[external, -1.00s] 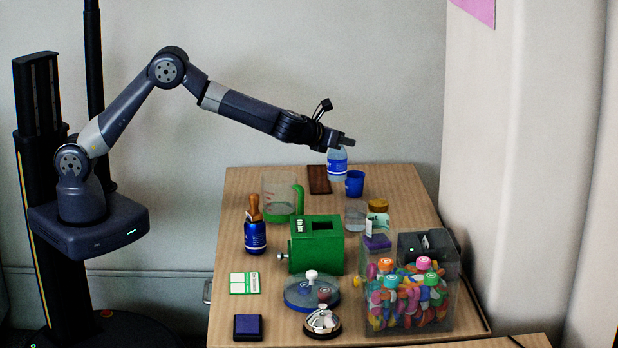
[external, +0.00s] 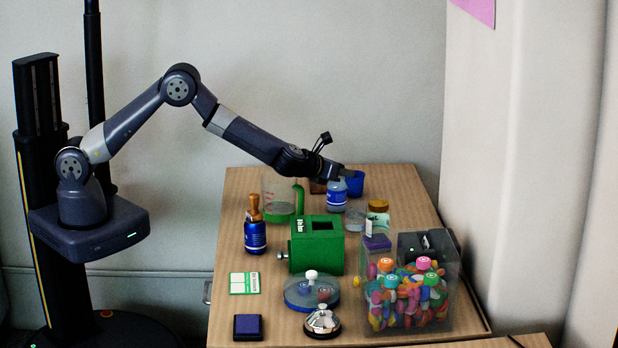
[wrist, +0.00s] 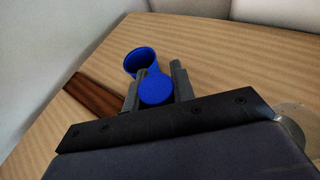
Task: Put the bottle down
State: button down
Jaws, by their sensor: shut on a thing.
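The bottle (external: 337,196) has a clear body and a blue and white label, and stands upright at the far part of the table. My gripper (external: 341,176) is shut on it near its top. In the wrist view the bottle's round blue cap (wrist: 156,88) shows between the two fingers of my gripper (wrist: 156,84). The bottle's lower end is at or very near the tabletop; I cannot tell if it touches.
A blue cup (external: 355,182) stands just behind the bottle, also in the wrist view (wrist: 140,61). A brown slab (wrist: 95,93) lies to the left. Bare tabletop (external: 403,185) lies right.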

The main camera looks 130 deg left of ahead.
jog(key=c, duration=1.2)
grip_release()
jog(key=shift+r+p, duration=0.2)
jog(key=shift+p, duration=0.1)
jog(key=b+v, duration=0.1)
jog(key=v, duration=1.1)
jog(key=shift+b, duration=0.35)
jog(key=p+x, duration=0.1)
jog(key=x, duration=1.1)
jog(key=shift+f+p, duration=0.15)
jog(key=shift+p, duration=0.2)
jog(key=shift+r, duration=0.85)
